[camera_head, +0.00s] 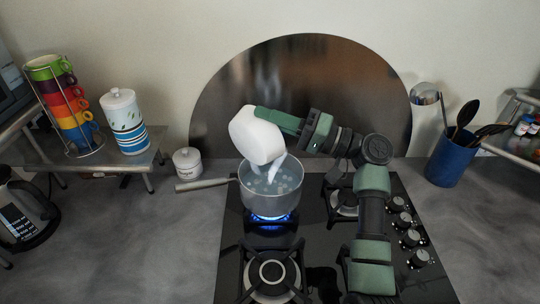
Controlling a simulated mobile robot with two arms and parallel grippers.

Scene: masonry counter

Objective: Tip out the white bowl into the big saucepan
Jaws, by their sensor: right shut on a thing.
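The white bowl (254,133) is tilted steeply over the big saucepan, its opening facing down and to the right. My right gripper (272,117) is shut on the bowl's upper rim. Pale pieces (275,168) are between the bowl and the pan. The big saucepan (270,202) is grey metal and sits on a lit burner with a blue flame, its handle pointing left. It holds liquid with several pale bits in it. The inside of the bowl is hidden. My left gripper does not show.
The black hob (320,262) has other empty burners and knobs (410,238) at right. A blue utensil holder (450,160) is at right, stacked cups (70,110) and a canister (123,122) at left.

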